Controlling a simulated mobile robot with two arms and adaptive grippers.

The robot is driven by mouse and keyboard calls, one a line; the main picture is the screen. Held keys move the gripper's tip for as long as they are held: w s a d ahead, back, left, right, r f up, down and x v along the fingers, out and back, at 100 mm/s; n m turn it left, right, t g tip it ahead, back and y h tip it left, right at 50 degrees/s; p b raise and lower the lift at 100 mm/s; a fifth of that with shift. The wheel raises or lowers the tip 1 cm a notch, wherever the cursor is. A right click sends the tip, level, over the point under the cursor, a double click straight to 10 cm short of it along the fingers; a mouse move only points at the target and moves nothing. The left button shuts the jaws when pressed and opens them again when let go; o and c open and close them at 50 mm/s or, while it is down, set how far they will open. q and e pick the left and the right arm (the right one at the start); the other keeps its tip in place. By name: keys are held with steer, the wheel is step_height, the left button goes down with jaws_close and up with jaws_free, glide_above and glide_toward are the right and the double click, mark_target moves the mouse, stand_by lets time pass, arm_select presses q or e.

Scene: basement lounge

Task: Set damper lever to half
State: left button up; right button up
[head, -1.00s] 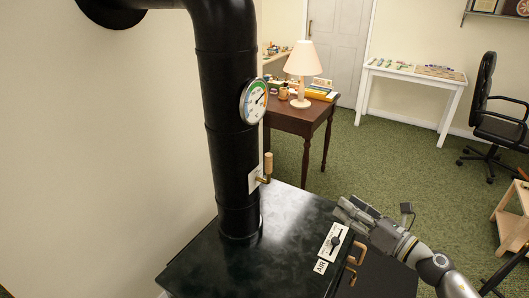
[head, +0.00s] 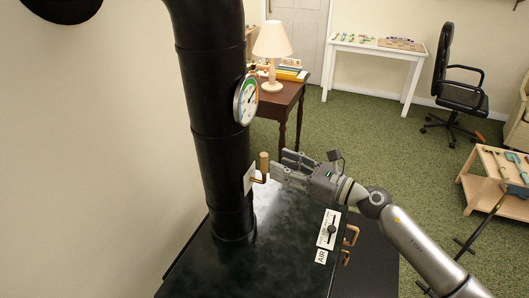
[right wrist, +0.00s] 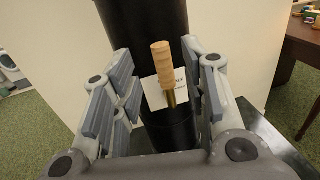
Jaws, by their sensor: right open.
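The damper lever (head: 263,166) has a wooden grip on a brass stem. It stands upright at a white label plate (head: 249,180) on the black stovepipe (head: 212,118). My right gripper (head: 278,169) is open, just right of the lever in the head view, its fingers pointing at it. In the right wrist view the lever (right wrist: 162,72) stands between the two spread fingers, beyond them or level with them; I see no contact. The plate (right wrist: 165,90) is behind it, and its lettering is partly hidden by the lever. My left gripper is not in view.
The black stove top (head: 270,245) lies below my right arm, with an AIR slider plate (head: 327,230) and brass handles at its right edge. A round gauge (head: 246,100) sits on the pipe above the lever. A wooden table with a lamp (head: 272,45) stands behind.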

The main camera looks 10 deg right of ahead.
mark_target(267, 158)
steer(key=p+x, duration=0.1)
steer(key=x, duration=0.4)
steer(key=shift+w, duration=0.1)
steer(key=shift+w+a, duration=0.4)
steer(key=shift+a, duration=0.1)
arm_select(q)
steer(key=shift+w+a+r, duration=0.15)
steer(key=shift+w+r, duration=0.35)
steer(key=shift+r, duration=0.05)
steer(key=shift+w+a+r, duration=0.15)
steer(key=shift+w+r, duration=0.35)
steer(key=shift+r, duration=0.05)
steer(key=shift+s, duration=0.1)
arm_select(e)
steer(key=shift+c, duration=0.5)
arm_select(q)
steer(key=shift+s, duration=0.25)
arm_select(e)
steer(key=shift+f, duration=0.1)
jaws_close()
